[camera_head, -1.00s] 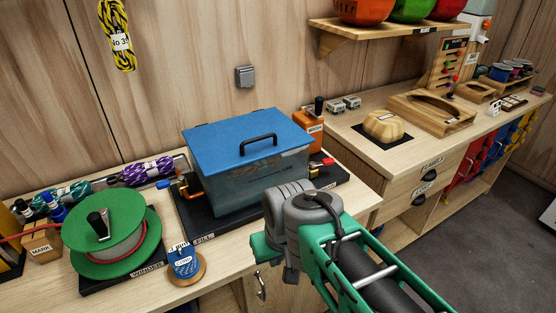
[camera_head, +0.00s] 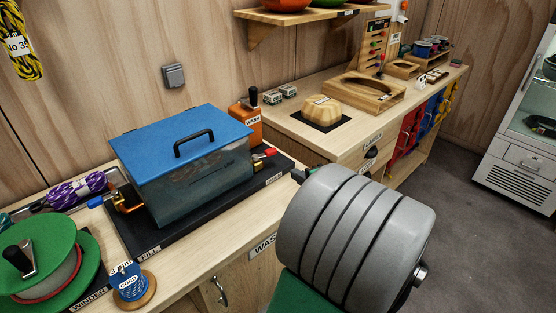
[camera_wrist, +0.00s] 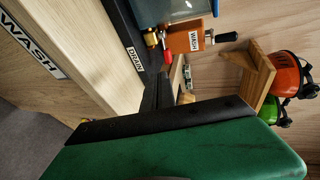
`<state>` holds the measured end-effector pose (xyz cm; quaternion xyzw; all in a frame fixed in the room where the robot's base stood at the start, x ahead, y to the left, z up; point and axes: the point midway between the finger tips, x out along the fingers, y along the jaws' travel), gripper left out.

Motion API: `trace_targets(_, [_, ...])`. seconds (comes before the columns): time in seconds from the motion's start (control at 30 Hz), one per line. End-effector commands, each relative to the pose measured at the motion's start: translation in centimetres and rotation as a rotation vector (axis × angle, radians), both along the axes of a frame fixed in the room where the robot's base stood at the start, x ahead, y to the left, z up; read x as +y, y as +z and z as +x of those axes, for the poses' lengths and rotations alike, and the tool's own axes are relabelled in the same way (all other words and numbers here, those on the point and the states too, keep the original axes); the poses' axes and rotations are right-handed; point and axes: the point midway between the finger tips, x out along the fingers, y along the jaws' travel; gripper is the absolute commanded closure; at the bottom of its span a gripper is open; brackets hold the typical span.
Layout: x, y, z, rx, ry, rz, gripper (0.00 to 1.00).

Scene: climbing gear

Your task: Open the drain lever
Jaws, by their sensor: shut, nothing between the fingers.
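The drain lever is the small red-handled lever (camera_head: 270,153) on a brass valve at the right end of the blue-lidded wash tank (camera_head: 190,165). In the wrist view the red lever (camera_wrist: 168,57) sits beside the brass fitting (camera_wrist: 152,39), near the DRAIN label (camera_wrist: 134,60). My gripper (camera_wrist: 157,90) is shut and empty, its dark fingertips just short of the red lever in that view. I see no clear contact. In the head view my grey arm link hides most of the gripper; only a dark tip shows right of the valve.
A blue-handled lever (camera_head: 96,202) is at the tank's left end. The bench front right of the tank is clear.

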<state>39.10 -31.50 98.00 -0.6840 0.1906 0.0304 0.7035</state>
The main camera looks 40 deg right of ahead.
Motion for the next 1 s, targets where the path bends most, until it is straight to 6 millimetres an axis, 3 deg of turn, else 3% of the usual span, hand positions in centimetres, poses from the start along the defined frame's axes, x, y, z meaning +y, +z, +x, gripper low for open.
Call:
trace_targets(0.17, [-0.7,-0.2,1.2,-0.016,-0.012,0.012,1.00])
trace_targets(0.57, [-2.6,-2.8,9.1,-0.013,-0.010,0.009,1.00])
trace_targets(0.7, [-3.2,-2.7,11.5,-0.013,-0.010,0.006,1.00])
trace_targets(1.0, [-3.7,-2.8,12.9,-0.013,-0.014,0.006,1.00])
